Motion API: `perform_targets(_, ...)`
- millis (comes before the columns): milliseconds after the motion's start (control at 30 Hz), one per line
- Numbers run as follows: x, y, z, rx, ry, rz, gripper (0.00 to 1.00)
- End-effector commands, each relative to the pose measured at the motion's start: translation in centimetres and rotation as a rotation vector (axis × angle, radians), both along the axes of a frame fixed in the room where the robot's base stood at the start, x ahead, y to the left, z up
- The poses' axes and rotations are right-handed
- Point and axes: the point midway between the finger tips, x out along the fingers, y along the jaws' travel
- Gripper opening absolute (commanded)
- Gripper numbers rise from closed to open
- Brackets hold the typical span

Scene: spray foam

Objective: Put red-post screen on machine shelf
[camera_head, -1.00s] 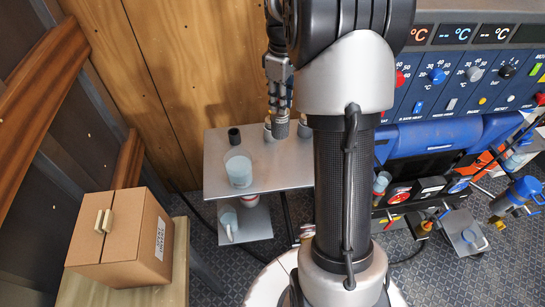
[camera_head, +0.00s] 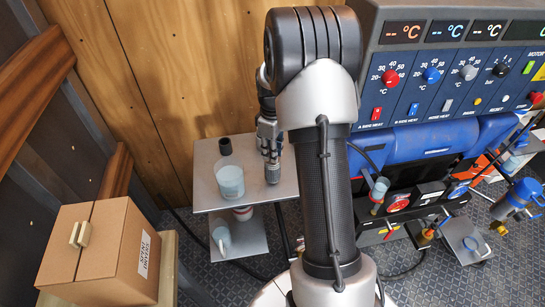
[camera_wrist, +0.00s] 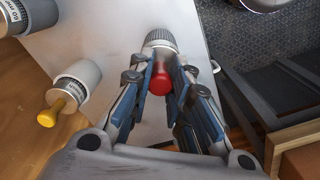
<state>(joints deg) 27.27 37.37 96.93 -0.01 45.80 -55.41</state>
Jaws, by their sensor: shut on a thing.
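The red-post screen (camera_wrist: 160,78) has a red post and a grey knurled end, and sits between my fingers in the wrist view. My gripper (camera_wrist: 166,88) is shut on its red post. In the head view the screen's grey end (camera_head: 272,172) points down from my gripper (camera_head: 269,150), over the front right part of a grey metal shelf plate (camera_head: 205,193). I cannot tell whether it touches the plate. The blue-and-grey machine (camera_head: 440,85) stands to the right. My arm hides part of the area between plate and machine.
On the plate are a clear beaker of bluish liquid (camera_head: 230,180) and a black cylinder (camera_head: 225,146). A mug (camera_head: 221,238) is on the lower plate (camera_head: 245,240). A cardboard box (camera_head: 90,260) is at left.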

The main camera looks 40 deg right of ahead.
Motion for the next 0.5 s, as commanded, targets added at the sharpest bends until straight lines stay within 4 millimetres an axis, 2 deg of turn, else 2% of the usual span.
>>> perform_targets(33,-0.05,0.03,-1.25,0.001,0.003,0.000,0.00)
perform_targets(100,0.01,0.00,-1.82,0.000,0.000,0.000,0.00)
perform_targets(467,0.01,0.00,-2.07,0.000,0.000,0.000,0.00)
perform_targets(500,0.01,0.00,-2.14,0.000,0.000,0.000,0.18)
